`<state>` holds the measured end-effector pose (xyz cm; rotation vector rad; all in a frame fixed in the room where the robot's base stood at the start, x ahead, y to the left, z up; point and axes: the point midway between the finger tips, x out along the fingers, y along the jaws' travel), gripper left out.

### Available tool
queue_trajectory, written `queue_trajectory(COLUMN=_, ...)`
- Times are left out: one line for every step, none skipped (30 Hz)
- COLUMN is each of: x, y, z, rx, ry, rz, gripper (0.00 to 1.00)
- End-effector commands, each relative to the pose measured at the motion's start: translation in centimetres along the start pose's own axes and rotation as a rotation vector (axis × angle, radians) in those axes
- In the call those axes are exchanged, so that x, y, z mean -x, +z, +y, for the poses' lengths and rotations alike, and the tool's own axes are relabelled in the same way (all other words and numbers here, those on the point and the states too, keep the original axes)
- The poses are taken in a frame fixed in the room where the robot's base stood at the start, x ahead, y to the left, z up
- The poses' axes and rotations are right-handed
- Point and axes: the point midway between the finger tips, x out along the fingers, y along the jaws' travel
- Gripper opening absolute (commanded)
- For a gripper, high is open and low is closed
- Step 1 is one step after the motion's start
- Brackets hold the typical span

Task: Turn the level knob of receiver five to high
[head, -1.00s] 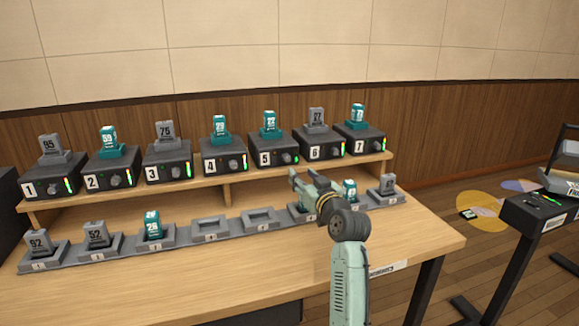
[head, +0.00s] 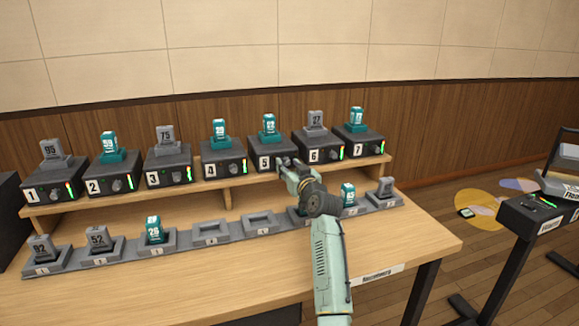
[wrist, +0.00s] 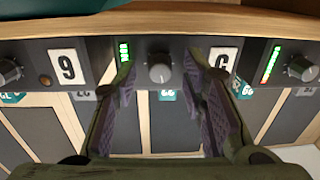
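Receiver five (head: 266,147) is a black box on the shelf, with a teal pack numbered 22 on top. My gripper (head: 281,162) is at its front, covering its knob in the head view. In the wrist view, which is upside down, the grey round level knob (wrist: 160,68) lies between the two spread fingers of my gripper (wrist: 162,66), with a gap on each side. The green level lights (wrist: 124,51) are beside the left finger, and the number plate (wrist: 222,59) is partly hidden by the right one. The knob's pointer direction is hard to tell.
Receiver six (head: 318,146) and receiver four (head: 221,157) stand close on either side. Below the shelf (head: 120,200), a row of charging cradles (head: 260,223) runs along the table (head: 200,280), some holding packs, two empty. A black stand (head: 530,215) is at the right.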

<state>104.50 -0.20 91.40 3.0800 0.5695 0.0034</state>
Motion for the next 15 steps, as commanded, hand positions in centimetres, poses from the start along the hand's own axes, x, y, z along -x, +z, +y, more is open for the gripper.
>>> queue_trajectory(x=0.01, y=0.01, z=0.00, rx=0.000, ry=0.000, rz=0.000, gripper=0.38)
queue_trajectory(x=0.01, y=0.01, z=0.00, rx=0.000, ry=0.000, rz=0.000, gripper=0.38)
queue_trajectory(x=0.02, y=0.00, z=0.00, rx=0.000, ry=0.000, rz=0.000, gripper=0.36)
queue_trajectory(x=0.02, y=0.00, z=0.00, rx=0.000, ry=0.000, rz=0.000, gripper=0.34)
queue_trajectory(x=0.02, y=0.01, z=0.00, rx=0.000, ry=0.000, rz=0.000, gripper=0.32)
queue_trajectory(x=0.02, y=0.01, z=0.00, rx=0.000, ry=0.000, rz=0.000, gripper=0.29)
queue_trajectory(x=0.03, y=0.01, z=0.00, rx=0.000, ry=0.000, rz=0.000, gripper=0.27)
queue_trajectory(x=0.03, y=0.01, z=0.00, rx=0.000, ry=0.000, rz=0.000, gripper=0.25)
queue_trajectory(x=0.03, y=0.01, z=0.01, rx=0.000, ry=0.000, rz=0.000, gripper=0.22)
queue_trajectory(x=0.03, y=0.01, z=0.01, rx=0.000, ry=0.000, rz=0.000, gripper=0.20)
queue_trajectory(x=0.03, y=0.01, z=0.01, rx=0.000, ry=0.000, rz=0.000, gripper=0.18)
queue_trajectory(x=0.03, y=0.01, z=0.01, rx=0.000, ry=0.000, rz=0.000, gripper=0.16)
queue_trajectory(x=0.03, y=0.01, z=0.01, rx=0.000, ry=0.000, rz=0.000, gripper=0.14)
queue_trajectory(x=0.04, y=0.01, z=0.01, rx=0.000, ry=0.000, rz=0.000, gripper=0.12)
queue_trajectory(x=0.04, y=0.01, z=0.01, rx=0.000, ry=0.000, rz=0.000, gripper=0.09)
